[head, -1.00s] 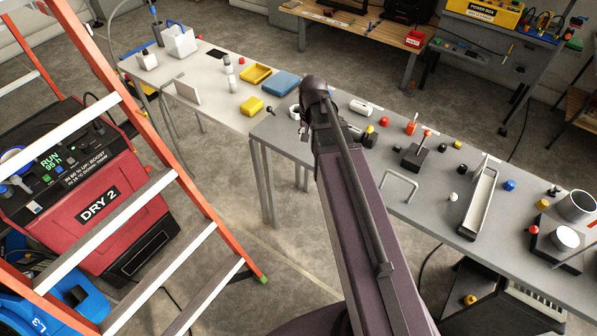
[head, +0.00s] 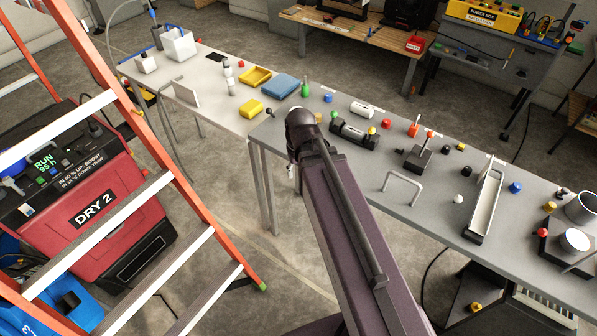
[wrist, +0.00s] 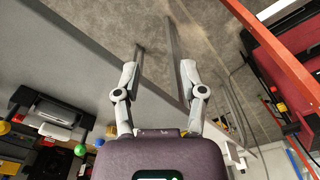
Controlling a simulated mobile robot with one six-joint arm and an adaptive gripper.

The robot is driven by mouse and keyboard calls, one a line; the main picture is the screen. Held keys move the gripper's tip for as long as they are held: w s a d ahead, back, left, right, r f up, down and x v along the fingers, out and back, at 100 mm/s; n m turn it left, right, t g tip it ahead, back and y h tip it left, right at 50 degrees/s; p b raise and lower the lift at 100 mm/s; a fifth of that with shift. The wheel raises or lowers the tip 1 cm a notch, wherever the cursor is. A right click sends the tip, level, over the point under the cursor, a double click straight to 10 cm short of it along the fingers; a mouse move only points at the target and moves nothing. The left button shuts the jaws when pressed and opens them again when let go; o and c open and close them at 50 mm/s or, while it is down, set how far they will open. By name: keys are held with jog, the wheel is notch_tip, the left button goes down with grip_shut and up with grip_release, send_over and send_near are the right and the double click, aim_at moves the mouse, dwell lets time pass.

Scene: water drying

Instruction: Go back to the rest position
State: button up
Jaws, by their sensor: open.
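My gripper (wrist: 158,72) shows in the wrist view with its two grey fingers spread apart and nothing between them. Beyond the fingertips are the floor and grey table legs, with the table's edge running past the fingers. In the head view my arm reaches up from the bottom, its bent joint in front of the grey table's (head: 420,215) left end. The gripper itself is mostly hidden there behind my arm.
The grey table carries a black fixture (head: 354,135), a wire handle (head: 403,184) and a tray (head: 485,205). A white table (head: 210,97) adjoins it. An orange ladder (head: 200,205) and the red dryer (head: 95,215) stand left. Floor between is clear.

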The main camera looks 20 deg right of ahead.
dwell(0.3)
jog(key=shift+s+a, duration=0.6)
jog(key=shift+s, duration=0.35)
